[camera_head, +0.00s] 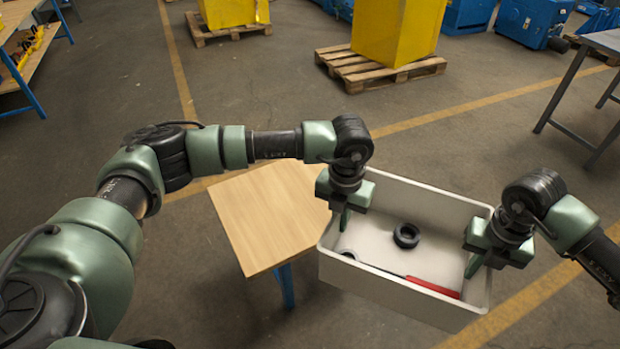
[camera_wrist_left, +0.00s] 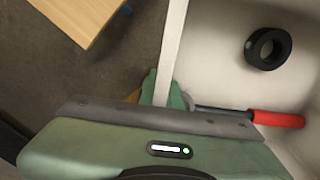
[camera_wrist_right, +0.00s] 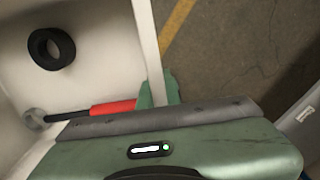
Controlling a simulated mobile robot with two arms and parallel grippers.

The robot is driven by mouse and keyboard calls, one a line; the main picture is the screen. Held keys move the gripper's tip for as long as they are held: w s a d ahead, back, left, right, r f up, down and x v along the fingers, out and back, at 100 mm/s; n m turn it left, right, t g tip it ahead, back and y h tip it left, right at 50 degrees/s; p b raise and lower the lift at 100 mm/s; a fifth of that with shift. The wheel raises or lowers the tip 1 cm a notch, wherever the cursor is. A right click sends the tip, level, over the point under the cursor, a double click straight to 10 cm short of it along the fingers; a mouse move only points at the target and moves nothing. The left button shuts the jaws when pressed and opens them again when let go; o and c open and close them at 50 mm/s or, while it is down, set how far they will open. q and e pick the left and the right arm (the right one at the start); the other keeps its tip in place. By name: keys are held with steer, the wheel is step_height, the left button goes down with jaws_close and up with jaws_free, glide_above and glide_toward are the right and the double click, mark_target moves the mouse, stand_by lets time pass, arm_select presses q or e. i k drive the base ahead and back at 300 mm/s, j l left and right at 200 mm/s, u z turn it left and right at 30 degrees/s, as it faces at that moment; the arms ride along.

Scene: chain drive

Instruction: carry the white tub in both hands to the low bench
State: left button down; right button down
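The white tub (camera_head: 385,298) hangs in the air between my two grippers, to the right of the low bench (camera_head: 262,215), which has a pale wooden top and a blue leg. My left gripper (camera_head: 343,217) is shut on the tub's left wall; in the left wrist view its green fingers straddle the rim (camera_wrist_left: 172,50). My right gripper (camera_head: 474,262) is shut on the right wall, which also shows in the right wrist view (camera_wrist_right: 147,35). Inside lie a black ring (camera_head: 406,246) and a red-handled tool (camera_head: 433,287). The tub's left back corner overlaps the bench in the picture.
Yellow blocks on wooden pallets (camera_head: 372,72) stand at the back. A grey table (camera_head: 607,42) is at the far right, and a shelf with blue legs (camera_head: 30,60) at the far left. Floor around the bench looks clear.

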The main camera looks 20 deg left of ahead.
mark_target(297, 196)
steer(key=i, duration=1.4)
steer(key=i+u, duration=0.2)
steer(key=u, duration=0.2)
steer(key=i+l+u, duration=0.1)
steer(key=u, duration=1.3)
steer(key=i+l, duration=0.05)
